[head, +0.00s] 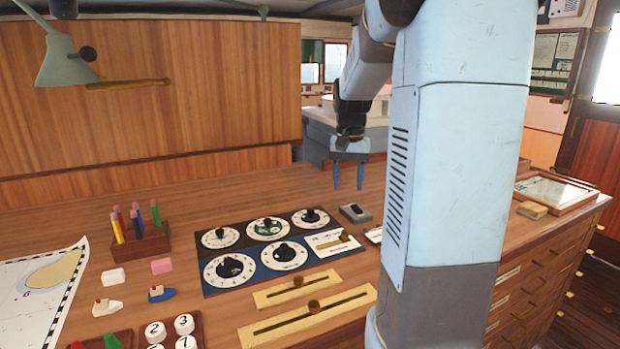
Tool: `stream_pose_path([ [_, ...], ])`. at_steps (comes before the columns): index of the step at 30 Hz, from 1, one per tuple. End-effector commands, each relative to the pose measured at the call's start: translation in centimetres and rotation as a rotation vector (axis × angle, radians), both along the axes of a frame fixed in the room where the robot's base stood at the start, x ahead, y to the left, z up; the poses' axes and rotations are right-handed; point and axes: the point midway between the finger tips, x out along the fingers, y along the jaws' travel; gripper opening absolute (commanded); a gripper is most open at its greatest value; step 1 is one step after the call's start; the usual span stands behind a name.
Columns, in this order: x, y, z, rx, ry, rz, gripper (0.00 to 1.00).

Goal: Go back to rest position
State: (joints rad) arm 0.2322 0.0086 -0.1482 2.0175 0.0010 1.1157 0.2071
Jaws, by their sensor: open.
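My gripper (348,176) hangs over the wooden chart table (225,195), pointing down. Its two blue fingers are apart with nothing between them. It is above the table near the far right of the dial panel (262,252). A small dark-and-grey box (354,213) lies on the table just below and beyond the panel's right edge. My arm's thick blue-grey link stands in front and hides part of the table to the right of the gripper.
A pencil holder (150,243), erasers, small toy boats, a chart (38,295), numbered discs (184,324) and slider plates (308,312) occupy the table. A lamp (66,62) hangs at upper left. A framed tray (556,190) lies at right. The back left of the table is clear.

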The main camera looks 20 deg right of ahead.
Motion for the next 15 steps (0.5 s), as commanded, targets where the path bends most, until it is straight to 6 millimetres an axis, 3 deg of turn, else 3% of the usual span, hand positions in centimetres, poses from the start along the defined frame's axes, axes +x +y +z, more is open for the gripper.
stream_pose_path([
  [8, -0.6, 0.8, 0.5, -0.002, -0.016, 0.019, 0.51],
  [15, -4.0, 5.2, 2.9, -0.021, -0.113, 0.133, 0.51],
])
